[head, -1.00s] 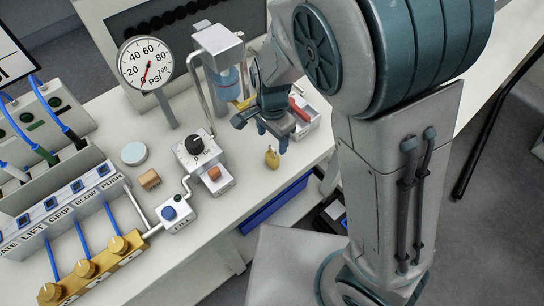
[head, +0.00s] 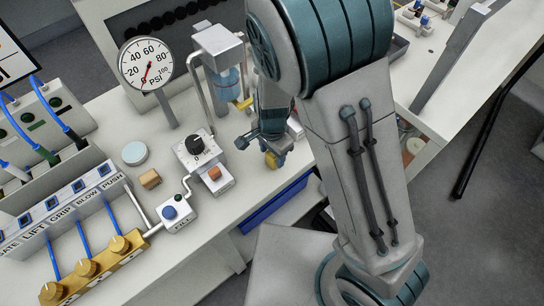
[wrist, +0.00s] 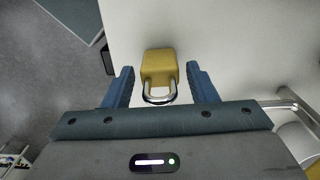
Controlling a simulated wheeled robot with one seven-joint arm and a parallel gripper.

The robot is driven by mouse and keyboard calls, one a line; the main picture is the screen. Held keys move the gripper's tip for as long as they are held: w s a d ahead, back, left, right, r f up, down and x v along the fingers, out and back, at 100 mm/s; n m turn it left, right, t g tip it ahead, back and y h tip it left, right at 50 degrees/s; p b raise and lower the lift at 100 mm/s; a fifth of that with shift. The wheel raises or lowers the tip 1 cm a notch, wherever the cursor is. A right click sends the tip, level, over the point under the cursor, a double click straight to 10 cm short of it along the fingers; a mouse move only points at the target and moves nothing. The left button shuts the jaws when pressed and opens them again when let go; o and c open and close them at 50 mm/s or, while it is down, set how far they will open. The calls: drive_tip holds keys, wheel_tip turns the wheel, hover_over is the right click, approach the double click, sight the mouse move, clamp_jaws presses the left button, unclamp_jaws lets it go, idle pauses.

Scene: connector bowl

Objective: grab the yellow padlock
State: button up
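The yellow padlock (wrist: 158,66) lies on the white bench top in the wrist view, its silver shackle toward my gripper. My gripper (wrist: 160,82) is open, with one blue finger on each side of the padlock and a visible gap on both sides. In the head view my gripper (head: 264,145) is low over the bench near its front edge. The padlock (head: 271,159) shows there at the fingers, partly hidden by them.
Left of my gripper stand a box with a black knob (head: 196,146) and a pressure gauge (head: 146,63). A small tan block (head: 150,179) and a round pale disc (head: 134,153) lie farther left. The bench front edge is close to the padlock.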

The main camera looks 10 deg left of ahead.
drive_tip(key=c, duration=0.7)
drive_tip(key=shift+c, duration=0.2)
drive_tip(key=shift+r, duration=0.15)
